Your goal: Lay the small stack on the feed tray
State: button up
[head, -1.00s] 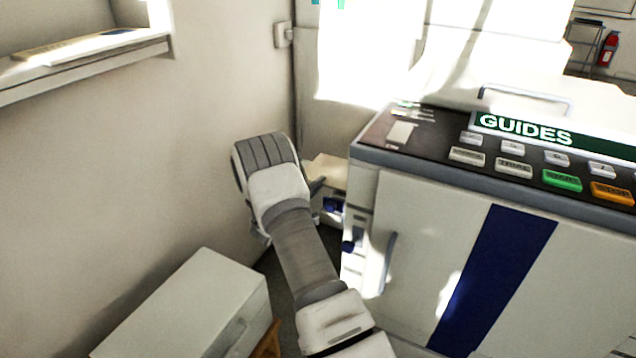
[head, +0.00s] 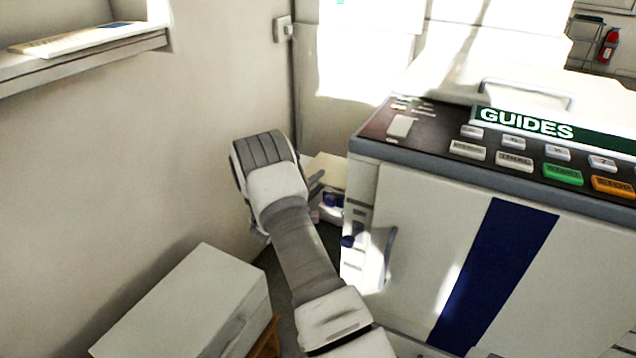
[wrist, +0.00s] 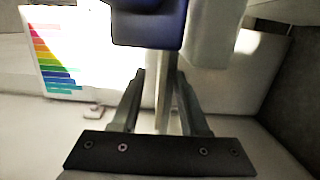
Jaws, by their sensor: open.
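My gripper (head: 318,186) is at the left end of the duplicating machine, mostly hidden behind my own wrist in the head view. In the wrist view its two fingers (wrist: 160,88) stand apart, with a thin pale upright edge between or behind them; I cannot tell which. A pale cream, flat-topped thing (head: 330,170) lies just beyond the fingers, beside the machine. I cannot tell whether it is the small stack or the feed tray. A dark blue part (wrist: 147,28) hangs close above the fingers in the wrist view. No other stack or tray is clearly visible.
The machine (head: 420,240), with a GUIDES panel and buttons, fills the right. The wall closes in on the left, above a low white cabinet (head: 190,300). A wall shelf (head: 90,60) holds a flat sheet or booklet. A coloured chart (wrist: 55,50) shows in the wrist view.

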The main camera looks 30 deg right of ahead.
jog(key=p+v, duration=0.4)
jog(key=v, duration=1.3)
jog(key=shift+p, duration=0.3)
jog(key=shift+s+a, duration=0.1)
jog(key=shift+s, duration=0.05)
